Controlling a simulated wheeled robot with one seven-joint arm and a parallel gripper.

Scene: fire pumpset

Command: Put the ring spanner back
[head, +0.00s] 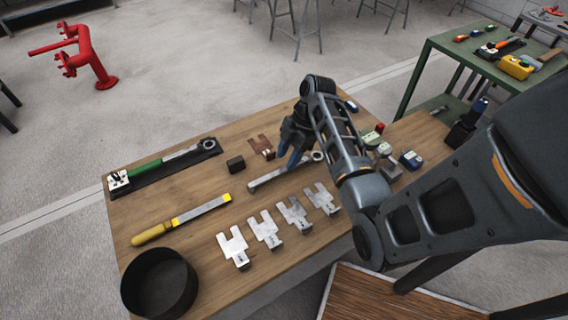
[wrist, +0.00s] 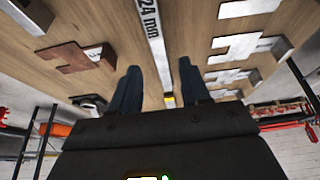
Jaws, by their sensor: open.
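The ring spanner (head: 268,178) is a silver spanner lying on the wooden table, with its ring end toward the right, beside my gripper. In the wrist view its shank (wrist: 152,28), marked 24 mm, runs toward the gap between my fingers. My gripper (head: 294,160) points down at the table over the ring-end side of the spanner. In the wrist view my gripper (wrist: 158,70) has its two dark blue fingers apart, with nothing held between them. I cannot tell how high the fingertips are above the spanner.
A black tray (head: 190,160) with a green-handled wrench lies at the back left. A yellow-handled file (head: 180,220), several slotted metal plates (head: 265,229), a brown plate (head: 261,146) and a dark block (head: 235,163) surround the spanner. A round black bowl (head: 160,284) stands front left.

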